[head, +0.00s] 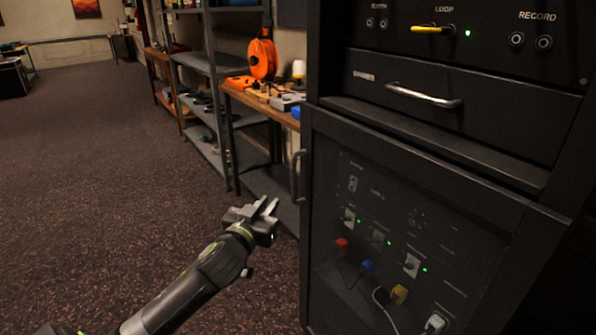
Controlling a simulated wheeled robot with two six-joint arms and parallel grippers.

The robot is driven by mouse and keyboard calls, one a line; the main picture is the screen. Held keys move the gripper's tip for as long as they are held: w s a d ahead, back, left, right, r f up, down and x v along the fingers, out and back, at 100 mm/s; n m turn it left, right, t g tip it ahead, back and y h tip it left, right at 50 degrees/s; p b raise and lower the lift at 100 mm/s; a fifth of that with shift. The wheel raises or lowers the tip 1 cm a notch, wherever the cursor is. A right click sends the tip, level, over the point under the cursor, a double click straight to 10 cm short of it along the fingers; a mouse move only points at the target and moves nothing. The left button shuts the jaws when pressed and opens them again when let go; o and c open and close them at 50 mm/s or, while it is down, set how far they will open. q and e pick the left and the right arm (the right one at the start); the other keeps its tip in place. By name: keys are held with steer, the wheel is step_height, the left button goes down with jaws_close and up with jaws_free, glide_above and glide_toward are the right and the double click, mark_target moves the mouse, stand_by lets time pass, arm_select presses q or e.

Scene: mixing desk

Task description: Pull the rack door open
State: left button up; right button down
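The black rack (312,75) stands at the right. Its lower door (420,185) has a dark frame and a see-through panel, behind which plugs and green lights show. The door looks closed. Its vertical handle (296,178) is on the door's left edge. My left gripper (268,207) is to the left of the handle and a little lower in the picture, apart from it. Its two fingers are spread with nothing between them. My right gripper is not in view.
Above the door is a drawer with a silver bar handle (423,95) and a panel with a yellow lever (432,29). A wooden bench (262,108) with an orange cable reel (263,57) and metal shelves (205,65) stand behind. The carpet (100,180) at left is clear.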

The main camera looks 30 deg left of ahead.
mark_target(293, 174)
arm_select(q)
steer(key=w+a, duration=0.1)
steer(key=w, duration=0.4)
steer(key=w+a, duration=0.1)
steer(key=w, duration=0.5)
steer(key=w+a, duration=0.1)
steer(key=w, duration=0.4)
steer(key=shift+w+a, duration=0.1)
steer(key=shift+w, duration=0.05)
jaws_close()
